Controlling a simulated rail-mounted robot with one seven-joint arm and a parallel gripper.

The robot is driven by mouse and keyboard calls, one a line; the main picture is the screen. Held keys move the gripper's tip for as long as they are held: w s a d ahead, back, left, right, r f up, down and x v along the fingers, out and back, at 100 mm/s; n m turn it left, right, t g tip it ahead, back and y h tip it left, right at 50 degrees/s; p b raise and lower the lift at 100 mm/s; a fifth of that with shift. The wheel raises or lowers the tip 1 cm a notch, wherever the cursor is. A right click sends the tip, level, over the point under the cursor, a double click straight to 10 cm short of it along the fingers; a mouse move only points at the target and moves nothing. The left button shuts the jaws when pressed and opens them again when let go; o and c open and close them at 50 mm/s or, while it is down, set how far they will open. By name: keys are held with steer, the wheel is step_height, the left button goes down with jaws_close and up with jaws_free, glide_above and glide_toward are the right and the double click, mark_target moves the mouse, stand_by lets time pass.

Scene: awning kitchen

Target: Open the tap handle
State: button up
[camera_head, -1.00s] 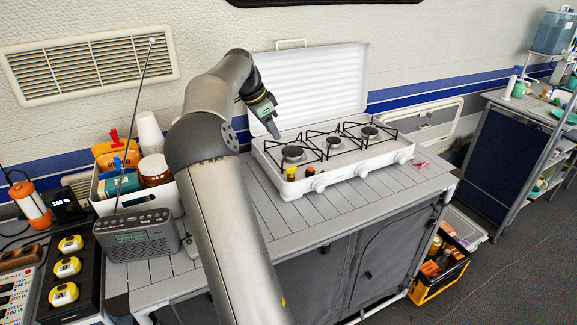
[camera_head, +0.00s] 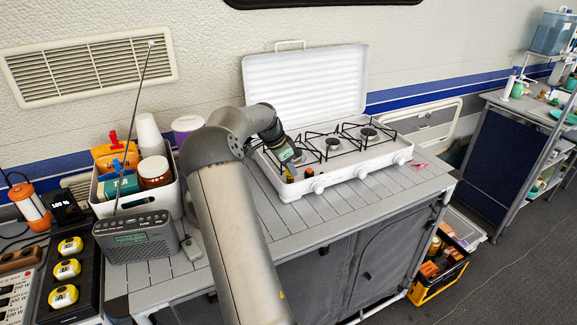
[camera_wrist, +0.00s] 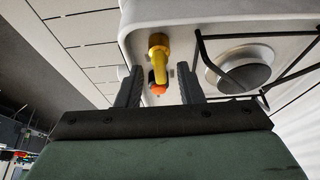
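The tap with its yellow body and orange tip (camera_wrist: 158,62) is at the corner of the white stove (camera_wrist: 135,18) in the wrist view. My gripper (camera_wrist: 160,80) is open, with one finger on each side of the tap in this view. Gaps show between the tap and both fingers, and I see no contact. In the head view my gripper (camera_head: 288,167) is low over the stove's front left corner, and it partly hides the tap there. A small orange-topped part (camera_head: 309,172) shows just right of it.
The stove's raised white lid (camera_head: 305,88) stands behind. A black burner grate (camera_wrist: 265,70) is close to the right finger. A white bin of jars and cups (camera_head: 105,207) and a grey radio (camera_head: 137,237) stand left of my arm. The grey slatted counter front (camera_head: 320,208) is clear.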

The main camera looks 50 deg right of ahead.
jaws_close()
steer(key=shift+f+n+b, duration=0.1)
steer(key=shift+n+b, duration=0.2)
steer(key=n+t+b, duration=0.1)
steer(key=n+b, duration=0.1)
steer(key=n, duration=0.1)
steer(key=shift+s+n+t+b, duration=0.1)
steer(key=shift+n+t+b, duration=0.2)
steer(key=shift+t, duration=0.1)
steer(key=n+b, duration=0.1)
steer(key=n, duration=0.1)
steer(key=n+t+b, duration=0.1)
steer(key=n, duration=0.1)
steer(key=shift+s+n+t, duration=0.15)
steer(key=shift+n+t, duration=0.15)
steer(key=n, duration=0.2)
steer(key=n+t+b, duration=0.1)
steer(key=n, duration=0.1)
steer(key=shift+s+d+n+t+y+b, duration=0.1)
steer(key=shift+n+t+y+b, duration=0.2)
steer(key=shift+y, duration=0.1)
steer(key=shift+n+t+y+b, duration=0.3)
steer(key=shift+n+t+y, duration=0.3)
steer(key=shift+n, duration=1.6)
